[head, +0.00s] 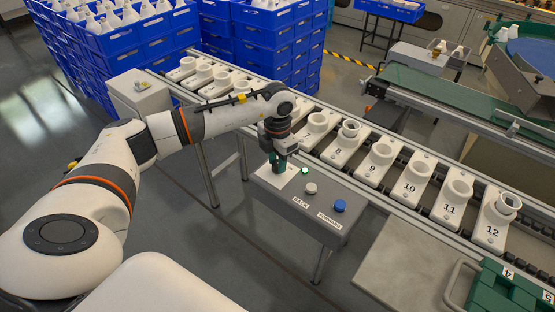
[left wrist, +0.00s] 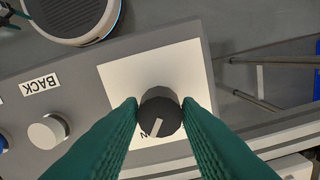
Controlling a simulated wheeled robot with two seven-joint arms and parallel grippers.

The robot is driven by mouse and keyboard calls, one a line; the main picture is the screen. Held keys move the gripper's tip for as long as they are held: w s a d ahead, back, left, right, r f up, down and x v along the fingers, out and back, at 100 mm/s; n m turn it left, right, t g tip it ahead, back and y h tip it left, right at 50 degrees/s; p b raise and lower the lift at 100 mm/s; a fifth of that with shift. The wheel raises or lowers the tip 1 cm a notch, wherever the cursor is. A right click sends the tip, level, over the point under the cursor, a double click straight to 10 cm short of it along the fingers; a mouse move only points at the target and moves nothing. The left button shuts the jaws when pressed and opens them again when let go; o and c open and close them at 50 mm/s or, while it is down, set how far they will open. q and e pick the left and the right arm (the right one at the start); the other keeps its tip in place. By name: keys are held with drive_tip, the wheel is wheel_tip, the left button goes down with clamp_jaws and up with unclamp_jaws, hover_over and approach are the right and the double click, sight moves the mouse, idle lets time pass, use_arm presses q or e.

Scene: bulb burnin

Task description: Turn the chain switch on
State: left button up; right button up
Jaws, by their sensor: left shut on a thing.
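The chain switch is a dark round knob (left wrist: 161,112) with a pale pointer line, on a white plate (left wrist: 185,67) of the grey control box (head: 322,221). My left gripper (head: 279,168) is over the box's left end. In the left wrist view its green fingers (left wrist: 160,118) are shut on the knob, one on each side. The pointer line is toward the picture's bottom, slightly left, near a partly hidden label ending in what looks like "N". In the head view the gripper hides the knob. My right gripper is not in view.
Behind runs a conveyor with numbered white socket carriers (head: 376,163). Blue crates (head: 281,50) stand behind; a green case (head: 508,290) is at lower right.

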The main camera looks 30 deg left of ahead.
use_arm(q)
drive_tip(key=o, duration=1)
drive_tip(key=shift+c, duration=0.2)
wheel_tip(320, 180, up, 12)
drive_tip(key=shift+b, duration=0.45)
drive_tip(key=shift+d, duration=0.1)
